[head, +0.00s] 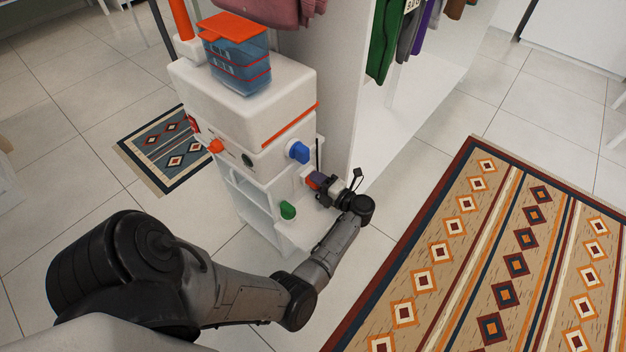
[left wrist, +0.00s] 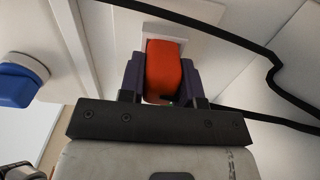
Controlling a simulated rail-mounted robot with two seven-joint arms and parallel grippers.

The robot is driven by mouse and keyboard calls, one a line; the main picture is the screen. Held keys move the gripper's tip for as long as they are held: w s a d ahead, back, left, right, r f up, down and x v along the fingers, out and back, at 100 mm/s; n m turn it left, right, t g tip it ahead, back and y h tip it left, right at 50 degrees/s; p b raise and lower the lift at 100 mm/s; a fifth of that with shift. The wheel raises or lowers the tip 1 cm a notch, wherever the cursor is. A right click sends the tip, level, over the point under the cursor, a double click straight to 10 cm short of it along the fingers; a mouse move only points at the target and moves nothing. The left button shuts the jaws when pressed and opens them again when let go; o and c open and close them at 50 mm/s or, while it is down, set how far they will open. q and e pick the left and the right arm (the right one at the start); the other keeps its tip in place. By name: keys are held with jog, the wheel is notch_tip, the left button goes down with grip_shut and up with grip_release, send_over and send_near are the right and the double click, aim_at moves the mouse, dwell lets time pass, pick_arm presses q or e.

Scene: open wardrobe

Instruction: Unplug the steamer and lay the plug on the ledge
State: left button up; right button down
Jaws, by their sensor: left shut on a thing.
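The orange plug (left wrist: 165,68) sits between the two purple fingers of my left gripper (left wrist: 163,82) in the left wrist view. A white plate (left wrist: 160,32) shows right behind the plug; whether the plug is still seated in it I cannot tell. In the head view my left gripper (head: 322,184) is at the front right side of the white steamer unit (head: 250,105), with only a little orange of the plug showing. A white ledge (head: 297,234) projects low at the unit's front. My right gripper is not in view.
A blue knob (head: 298,152) and a green knob (head: 288,210) stick out near my left arm. A black cable (left wrist: 225,38) crosses behind the gripper. A blue box with an orange lid (head: 238,60) stands on top.

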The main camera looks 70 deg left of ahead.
pick_arm(q)
jog(key=shift+w+d, duration=0.1)
jog(key=shift+d, duration=0.05)
jog(key=shift+w+d, duration=0.2)
jog(key=shift+d, duration=0.25)
jog(key=shift+w+d, duration=0.3)
jog(key=shift+d, duration=0.35)
dwell(1.2)
jog(key=b+v, duration=0.1)
jog(key=v, duration=0.2)
jog(key=shift+w+d, duration=0.15)
jog(key=shift+d, duration=0.15)
dwell(0.4)
